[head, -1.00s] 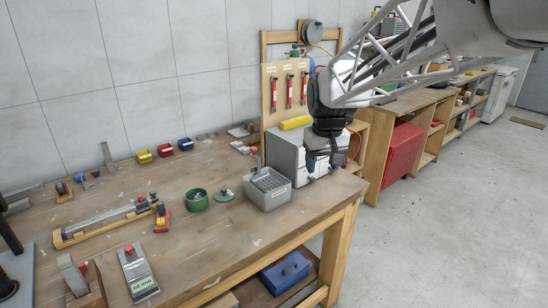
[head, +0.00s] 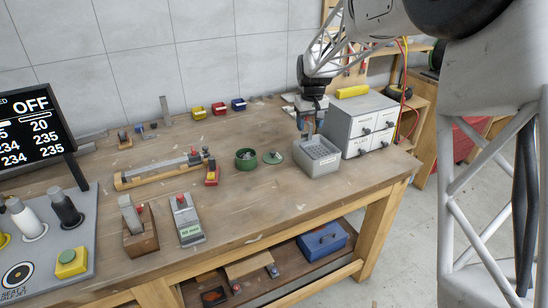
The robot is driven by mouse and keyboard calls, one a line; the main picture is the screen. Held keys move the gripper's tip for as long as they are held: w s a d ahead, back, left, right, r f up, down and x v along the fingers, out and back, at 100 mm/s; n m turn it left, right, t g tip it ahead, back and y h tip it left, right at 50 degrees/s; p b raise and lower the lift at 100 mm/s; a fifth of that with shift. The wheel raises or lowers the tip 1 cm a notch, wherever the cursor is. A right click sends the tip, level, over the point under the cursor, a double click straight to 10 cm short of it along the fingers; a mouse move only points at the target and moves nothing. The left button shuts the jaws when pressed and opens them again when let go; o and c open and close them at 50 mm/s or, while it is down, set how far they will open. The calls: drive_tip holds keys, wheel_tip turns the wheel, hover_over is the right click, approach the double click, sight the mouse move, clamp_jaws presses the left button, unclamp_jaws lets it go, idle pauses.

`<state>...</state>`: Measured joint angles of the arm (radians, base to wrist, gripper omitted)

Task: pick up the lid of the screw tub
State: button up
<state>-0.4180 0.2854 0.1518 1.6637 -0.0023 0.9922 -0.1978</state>
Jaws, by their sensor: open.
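The green screw tub (head: 246,160) stands open on the wooden workbench, with small grey pieces inside. Its green lid (head: 273,157), a flat disc with a small knob on top, lies on the bench just right of the tub, apart from it. My gripper (head: 308,127) points down over the back of the grey bin, to the right of and farther back than the lid. It is open, and I see nothing held in it. Its fingertips are small and dark in this view.
The grey bin (head: 317,161) stands right of the lid, with the grey drawer cabinet (head: 361,125) beyond it. Yellow, red and blue bins line the back. The bench (head: 270,205) is mostly clear in front of the lid.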

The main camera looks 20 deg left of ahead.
drive_tip(key=n, duration=0.2)
hover_over(273, 152)
drive_tip(key=shift+g, duration=0.3)
drive_tip(key=f, duration=1.1)
drive_tip(key=shift+w+a, duration=0.15)
drive_tip(key=shift+w, duration=0.1)
drive_tip(key=shift+f, duration=0.1)
drive_tip(key=shift+f, duration=1.25)
drive_tip(key=shift+s+f, duration=0.1)
drive_tip(key=shift+f, duration=2.5)
drive_tip(key=c, duration=1)
